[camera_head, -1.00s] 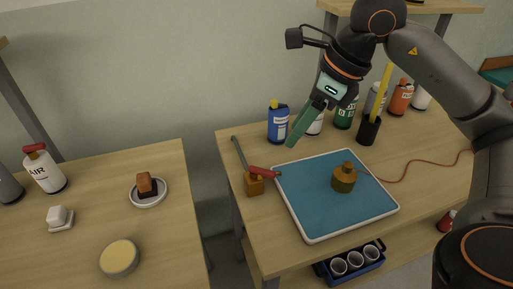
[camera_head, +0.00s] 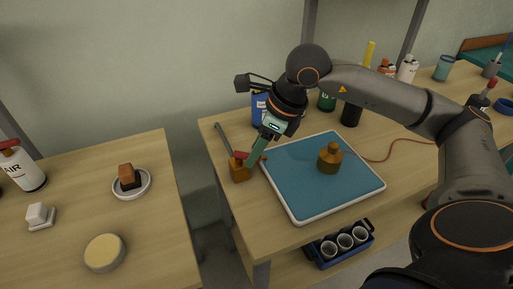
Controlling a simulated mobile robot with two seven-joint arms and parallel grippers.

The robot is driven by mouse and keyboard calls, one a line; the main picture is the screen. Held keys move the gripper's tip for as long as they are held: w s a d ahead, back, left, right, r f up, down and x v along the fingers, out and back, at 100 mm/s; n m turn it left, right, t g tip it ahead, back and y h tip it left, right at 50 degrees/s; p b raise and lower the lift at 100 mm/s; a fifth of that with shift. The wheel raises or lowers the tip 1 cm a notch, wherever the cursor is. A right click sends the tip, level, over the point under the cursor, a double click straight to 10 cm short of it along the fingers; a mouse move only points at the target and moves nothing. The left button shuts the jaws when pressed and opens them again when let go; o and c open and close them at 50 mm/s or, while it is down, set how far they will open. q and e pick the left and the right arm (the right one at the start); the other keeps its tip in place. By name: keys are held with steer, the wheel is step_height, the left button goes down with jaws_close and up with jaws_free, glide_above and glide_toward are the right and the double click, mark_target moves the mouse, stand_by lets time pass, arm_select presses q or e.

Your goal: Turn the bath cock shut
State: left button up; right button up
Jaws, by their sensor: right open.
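The bath cock is a small brass-orange block (camera_head: 239,173) on the left part of the right-hand bench, with a red lever (camera_head: 240,155) on top. A grey pipe (camera_head: 223,139) runs back from it. My right gripper (camera_head: 251,160) has green fingers and is open, pointing down at the red lever. The fingers cover much of the lever, so I cannot tell whether they touch it or stand around it. My left gripper is not in view.
A blue tray with a white rim (camera_head: 297,219) lies right of the cock, with a brass knobbed vessel (camera_head: 330,159) on it. Bottles stand along the back. A left bench (camera_head: 151,228) holds a dish (camera_head: 145,188) and a round yellow-topped tub (camera_head: 105,253). A gap separates the benches.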

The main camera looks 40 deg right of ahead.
jaws_close()
stand_by(0.3)
stand_by(0.3)
